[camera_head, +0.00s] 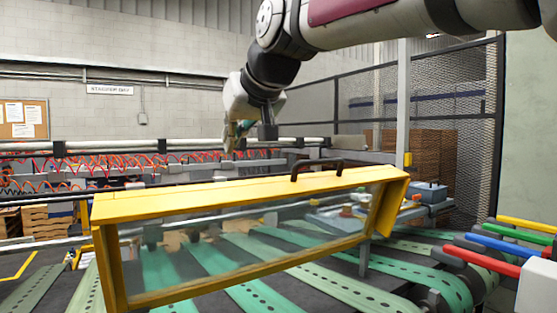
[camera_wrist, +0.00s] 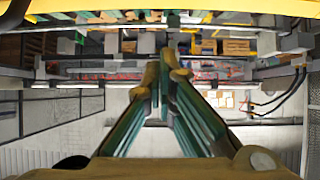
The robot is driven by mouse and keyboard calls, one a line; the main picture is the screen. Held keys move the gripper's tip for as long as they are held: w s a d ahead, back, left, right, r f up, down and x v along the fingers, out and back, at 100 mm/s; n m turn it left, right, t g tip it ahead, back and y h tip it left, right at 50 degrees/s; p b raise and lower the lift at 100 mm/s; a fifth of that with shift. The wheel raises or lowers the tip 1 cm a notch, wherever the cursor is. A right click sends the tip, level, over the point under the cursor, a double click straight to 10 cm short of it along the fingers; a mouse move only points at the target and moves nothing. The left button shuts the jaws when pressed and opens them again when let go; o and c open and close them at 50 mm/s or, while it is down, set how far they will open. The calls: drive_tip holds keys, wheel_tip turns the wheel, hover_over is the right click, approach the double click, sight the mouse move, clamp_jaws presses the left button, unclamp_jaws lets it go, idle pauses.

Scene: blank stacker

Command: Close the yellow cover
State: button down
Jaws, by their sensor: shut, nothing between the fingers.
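The yellow cover (camera_head: 150,206) is a long yellow frame with a clear front panel, set over the green belts and a little tilted in the head view. A dark handle (camera_head: 316,168) stands on its top edge, right of the middle. My gripper (camera_head: 232,146) hangs above and behind the top edge, left of the handle and apart from it. In the wrist view its two green-sided fingers (camera_wrist: 164,68) come together at the tips with nothing held. A yellow strip (camera_wrist: 160,7) crosses the top of the wrist view, likely part of the cover.
Green perforated belts (camera_head: 330,283) run below the cover. Coloured bars, including a red one (camera_head: 482,261), and a white box (camera_head: 540,290) stand at right. Red coiled hoses (camera_head: 100,172) and rails lie behind. A dark mesh fence (camera_head: 450,110) stands at back right.

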drive_tip(key=shift+w+a+f, duration=0.1)
drive_tip(key=shift+w+a, duration=0.2)
drive_tip(key=shift+w, duration=0.25)
drive_tip(key=shift+w+a+f+p, duration=0.35)
drive_tip(key=shift+w+f+p, duration=0.15)
drive_tip(key=shift+f, duration=0.55)
drive_tip(key=shift+w+a+f+p, duration=0.3)
drive_tip(key=shift+w+f+p, duration=0.15)
drive_tip(key=shift+f, duration=0.55)
drive_tip(key=shift+w+a+f+p, duration=0.4)
drive_tip(key=shift+w+f, duration=0.1)
drive_tip(key=shift+f, duration=0.55)
drive_tip(key=shift+d+f, duration=0.1)
